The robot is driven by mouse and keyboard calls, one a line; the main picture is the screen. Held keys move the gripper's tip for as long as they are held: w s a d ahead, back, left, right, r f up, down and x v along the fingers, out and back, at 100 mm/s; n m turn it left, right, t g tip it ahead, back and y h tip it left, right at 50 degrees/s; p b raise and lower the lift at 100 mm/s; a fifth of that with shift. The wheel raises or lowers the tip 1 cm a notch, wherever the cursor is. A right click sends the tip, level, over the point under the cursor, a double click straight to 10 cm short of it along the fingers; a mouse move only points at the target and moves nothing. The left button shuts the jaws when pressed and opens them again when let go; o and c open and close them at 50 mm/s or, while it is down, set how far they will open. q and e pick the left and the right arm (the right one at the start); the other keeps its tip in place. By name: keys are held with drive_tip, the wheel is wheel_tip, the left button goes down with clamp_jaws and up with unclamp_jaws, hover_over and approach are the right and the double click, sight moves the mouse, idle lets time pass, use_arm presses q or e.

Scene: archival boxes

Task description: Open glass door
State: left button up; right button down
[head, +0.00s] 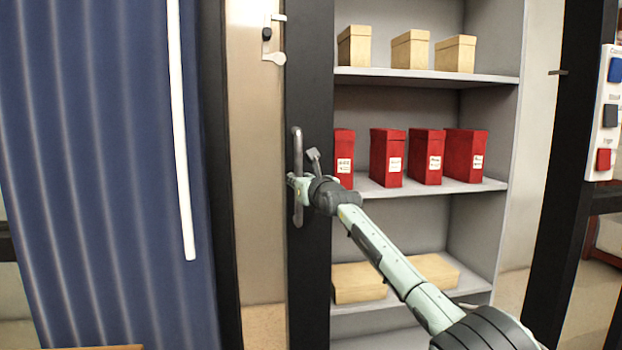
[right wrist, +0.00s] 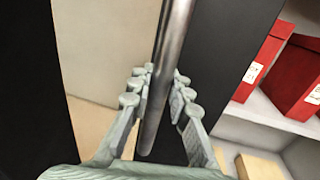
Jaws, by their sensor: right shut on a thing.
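The glass door shows its dark frame (head: 308,90) in the middle of the head view, in front of shelves. A vertical metal handle (head: 297,145) is mounted on this frame. My right gripper (head: 294,184) is at the handle, about midway along it. In the right wrist view the handle (right wrist: 171,60) runs between the two fingers of my right gripper (right wrist: 160,105), which are shut on it. The handle's lower end shows between the fingers. My left gripper is not in view.
Behind the door frame stands a grey shelf unit (head: 430,78) with red boxes (head: 387,160), tan upright boxes (head: 410,50) and flat tan boxes (head: 358,283). A blue corrugated panel (head: 90,200) with a white bar (head: 180,120) stands at the left. A panel with coloured squares (head: 610,115) is at the right.

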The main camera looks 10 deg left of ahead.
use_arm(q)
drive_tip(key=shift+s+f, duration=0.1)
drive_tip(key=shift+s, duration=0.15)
use_arm(e)
drive_tip(key=shift+s+a, duration=0.2)
drive_tip(key=shift+a, duration=0.4)
drive_tip(key=shift+s+a, duration=0.2)
drive_tip(key=shift+a, duration=0.4)
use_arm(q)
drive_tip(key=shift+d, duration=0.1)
use_arm(e)
drive_tip(key=c, duration=1.4)
unclamp_jaws()
drive_tip(key=shift+d, duration=0.25)
drive_tip(key=shift+r, duration=0.15)
approach(290, 139)
drive_tip(key=w+a, duration=0.3)
drive_tip(key=a, duration=0.1)
drive_tip(key=shift+w+r, duration=0.1)
drive_tip(key=shift+r, duration=0.15)
